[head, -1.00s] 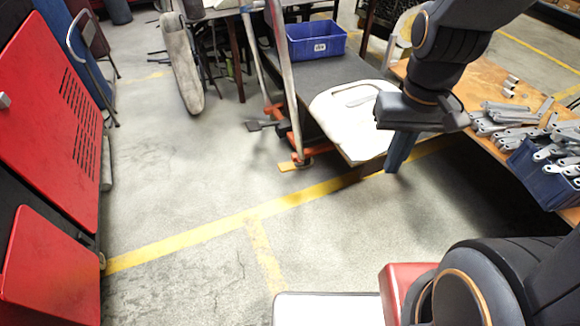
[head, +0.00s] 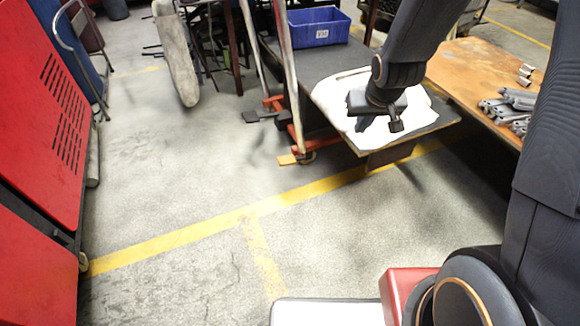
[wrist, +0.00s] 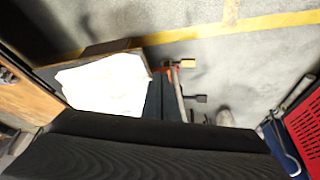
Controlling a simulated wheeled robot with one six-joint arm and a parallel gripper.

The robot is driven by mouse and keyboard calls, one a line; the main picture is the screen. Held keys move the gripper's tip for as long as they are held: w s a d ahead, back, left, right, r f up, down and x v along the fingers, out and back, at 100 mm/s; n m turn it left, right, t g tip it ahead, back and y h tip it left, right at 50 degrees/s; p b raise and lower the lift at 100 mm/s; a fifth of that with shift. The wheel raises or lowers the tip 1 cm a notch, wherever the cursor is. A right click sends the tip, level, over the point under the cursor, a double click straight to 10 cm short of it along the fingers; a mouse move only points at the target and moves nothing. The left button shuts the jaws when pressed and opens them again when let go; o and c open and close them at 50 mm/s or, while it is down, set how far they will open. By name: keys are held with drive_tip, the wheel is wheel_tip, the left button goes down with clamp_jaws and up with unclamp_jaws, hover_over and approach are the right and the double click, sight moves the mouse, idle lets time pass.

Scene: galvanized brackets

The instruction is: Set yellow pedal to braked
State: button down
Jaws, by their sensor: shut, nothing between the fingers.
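The yellow pedal (head: 287,159) sticks out low at the near end of the cart (head: 345,128), close to the floor and the caster. It also shows in the wrist view (wrist: 187,63). Its exact tilt is too small to tell. A dark pedal (head: 252,117) lies farther back on the cart's left side, and it also shows in the wrist view (wrist: 197,98). My gripper (head: 364,125) is shut and empty. In the head view it appears over the white sheet or sack on the cart, to the right of the yellow pedal and apart from it.
A blue bin (head: 318,27) stands on the cart, with the upright handle bars (head: 287,75) at its left. A wooden table (head: 470,75) with grey brackets (head: 510,105) is at right. Red cabinets (head: 50,110) are at left. The floor between is clear.

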drive_tip(key=w+a+f+n+t+y+b, duration=0.1)
drive_tip(key=w+a+f+t+b, duration=0.15)
drive_tip(key=w+f+b, duration=0.65)
drive_tip(key=w+a+f+t+y+b, duration=0.25)
drive_tip(key=w+a+f, duration=0.2)
drive_tip(key=f, duration=0.75)
drive_tip(key=w+a+f+n+t+y+b, duration=0.1)
drive_tip(key=w+a+f+b, duration=0.2)
drive_tip(key=w+f+b, duration=0.65)
drive_tip(key=a+f+t+y+b, duration=0.2)
drive_tip(key=a+f+b, duration=0.2)
drive_tip(key=f, duration=0.9)
drive_tip(key=shift+s+a, duration=0.15)
drive_tip(key=shift+a, duration=0.25)
drive_tip(key=shift+y, duration=0.25)
drive_tip(key=b, duration=0.6)
hover_over(292, 160)
drive_tip(key=s, duration=0.2)
wheel_tip(292, 160, down, 3)
drive_tip(key=shift+s+a+f+b, duration=0.15)
drive_tip(key=shift+f+b, duration=0.1)
drive_tip(key=shift+f, duration=0.3)
drive_tip(key=shift+s+a+f+b, duration=0.15)
drive_tip(key=shift+a+f+b, duration=0.05)
drive_tip(key=shift+f, duration=0.3)
drive_tip(key=shift+s+a+f+b, duration=0.15)
drive_tip(key=shift+f+b, duration=0.1)
drive_tip(key=shift+f, duration=0.3)
